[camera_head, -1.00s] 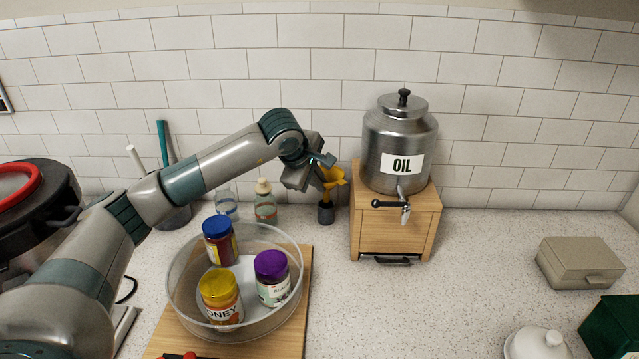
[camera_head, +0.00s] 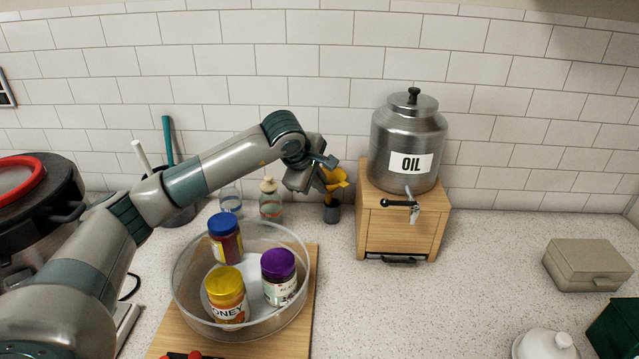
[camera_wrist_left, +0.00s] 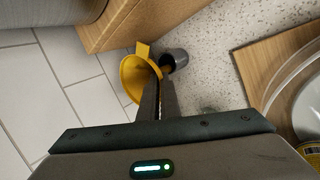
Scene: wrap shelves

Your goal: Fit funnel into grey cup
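The yellow funnel (camera_head: 338,178) is held by my left gripper (camera_head: 326,172) at the back of the counter. In the left wrist view the fingers (camera_wrist_left: 158,88) are close together on the edge of the funnel (camera_wrist_left: 131,76). The small grey cup (camera_head: 332,214) stands upright on the counter just below the funnel; it also shows in the wrist view (camera_wrist_left: 178,57). The funnel's lower end is at the cup's mouth; whether it is inside is hard to tell. My right gripper is not in view.
A wooden box (camera_head: 405,232) with a steel oil dispenser (camera_head: 406,140) stands just right of the cup. Glass bottles (camera_head: 270,203) stand to the left. A clear round bowl (camera_head: 300,285) with jars is in front on a wooden board (camera_head: 298,335).

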